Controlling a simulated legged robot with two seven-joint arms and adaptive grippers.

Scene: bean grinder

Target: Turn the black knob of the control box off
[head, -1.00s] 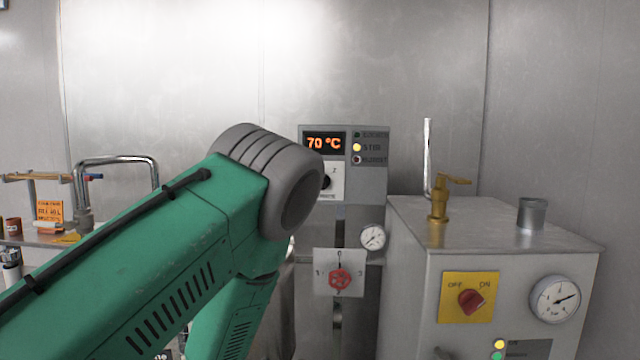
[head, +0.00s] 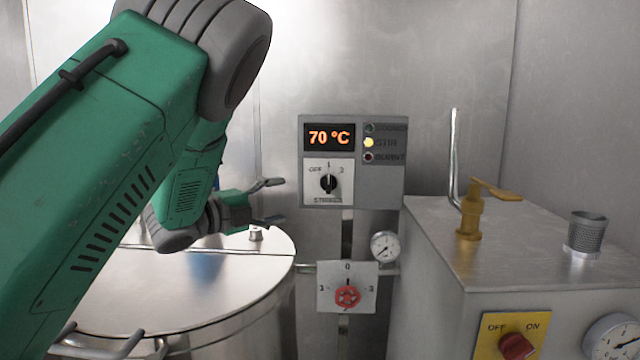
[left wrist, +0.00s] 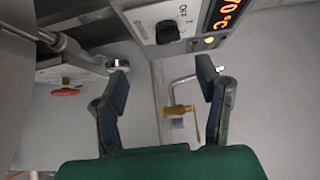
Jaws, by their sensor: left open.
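The grey control box (head: 352,160) is on the wall in the middle of the head view, with an orange 70 °C display and a lit yellow STIR light. Its black knob (head: 328,183) sits on a white plate marked OFF, 1 and 2, and points up, near 1. My left gripper (head: 278,202) is open and empty, left of the knob and a little lower, apart from it. In the left wrist view, the black knob (left wrist: 167,32) shows at the top, beyond and above the two open fingers (left wrist: 162,82). My right gripper is not in view.
A large steel pot (head: 190,290) with a lid stands below my left arm. A red valve knob (head: 347,297) and a gauge (head: 385,246) are below the control box. At right, a metal cabinet (head: 545,265) carries a brass tap (head: 470,210) and a red switch (head: 516,346).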

